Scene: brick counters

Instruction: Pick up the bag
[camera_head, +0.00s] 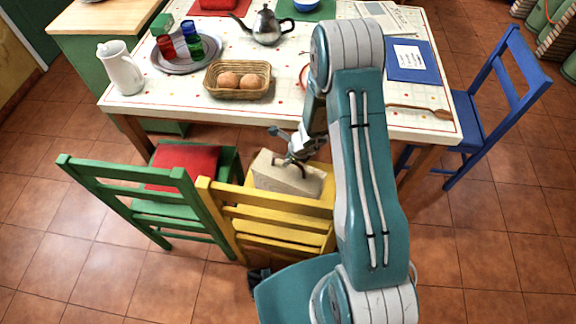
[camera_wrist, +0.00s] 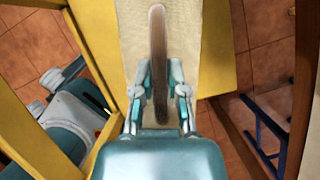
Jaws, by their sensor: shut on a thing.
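The bag (camera_head: 283,178) is a beige, box-shaped bag on the seat of the yellow chair (camera_head: 270,215). Its brown strap handle (camera_wrist: 158,60) runs up the middle of the wrist view, over the pale cloth of the bag (camera_wrist: 187,40). My gripper (camera_head: 290,160) is above the bag, at its handle. In the wrist view my gripper's fingers (camera_wrist: 159,92) stand on both sides of the handle and are shut on it. The bag's lower part is partly hidden behind the chair's back slats.
The table (camera_head: 130,100) stands just behind, bearing a bread basket (camera_head: 237,92), a pitcher (camera_head: 121,67) and a kettle (camera_head: 264,27). A green chair (camera_head: 150,205) stands close on the left and a blue chair (camera_head: 490,105) on the right. Tiled floor is free at front left.

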